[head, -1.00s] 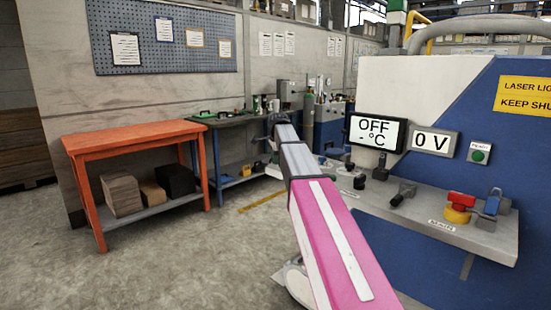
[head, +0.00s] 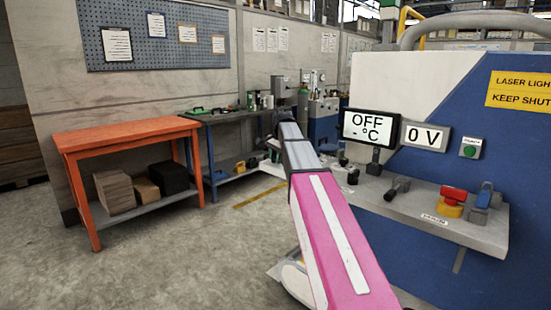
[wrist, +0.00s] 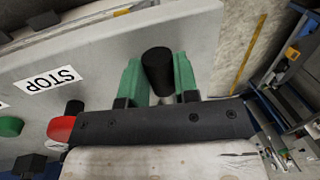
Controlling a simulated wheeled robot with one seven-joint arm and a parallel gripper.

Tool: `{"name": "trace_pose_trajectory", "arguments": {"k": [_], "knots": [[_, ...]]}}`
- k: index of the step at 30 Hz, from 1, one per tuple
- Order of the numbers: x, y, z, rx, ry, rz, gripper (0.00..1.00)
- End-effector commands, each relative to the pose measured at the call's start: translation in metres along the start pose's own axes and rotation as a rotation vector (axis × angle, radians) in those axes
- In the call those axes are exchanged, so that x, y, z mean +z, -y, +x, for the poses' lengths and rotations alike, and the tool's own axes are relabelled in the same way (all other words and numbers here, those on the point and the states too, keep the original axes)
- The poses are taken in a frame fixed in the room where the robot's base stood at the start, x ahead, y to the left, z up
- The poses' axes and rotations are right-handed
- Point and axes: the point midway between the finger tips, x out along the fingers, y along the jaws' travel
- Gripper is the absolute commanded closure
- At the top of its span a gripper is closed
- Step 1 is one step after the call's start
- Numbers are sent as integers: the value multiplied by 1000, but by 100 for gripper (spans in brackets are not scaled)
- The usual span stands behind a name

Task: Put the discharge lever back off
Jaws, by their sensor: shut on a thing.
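In the wrist view my gripper (wrist: 158,82) has its two green fingers on either side of an upright black cylindrical handle (wrist: 158,62), shut on it. I take this handle for the discharge lever; no label naming it is readable. The lever's base is hidden by the gripper. In the head view my pink and grey arm reaches over the left end of the grey ledge (head: 425,208), and the gripper itself is hidden behind the arm.
Displays read "OFF °C" (head: 370,127) and "0 V" (head: 425,136). A black lever (head: 397,188), a red and yellow knob (head: 451,200) and a blue-handled part (head: 484,195) stand on the ledge. A STOP label (wrist: 50,79) is near the gripper. An orange table (head: 125,135) stands left, with open floor in front.

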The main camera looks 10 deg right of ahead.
Motion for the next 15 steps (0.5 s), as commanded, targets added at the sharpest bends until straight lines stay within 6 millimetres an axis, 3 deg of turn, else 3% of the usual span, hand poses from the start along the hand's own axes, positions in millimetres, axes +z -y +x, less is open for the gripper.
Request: {"name": "trace_pose_trajectory", "arguments": {"k": [10,11,12,13,15], "knots": [[0,-1,-1,1,1,-7,100],[0,-1,-1,1,1,-6,65],[0,-1,-1,1,1,-6,52],[0,-1,-1,1,1,-6,46],[0,-1,0,1,1,-5,46]]}}
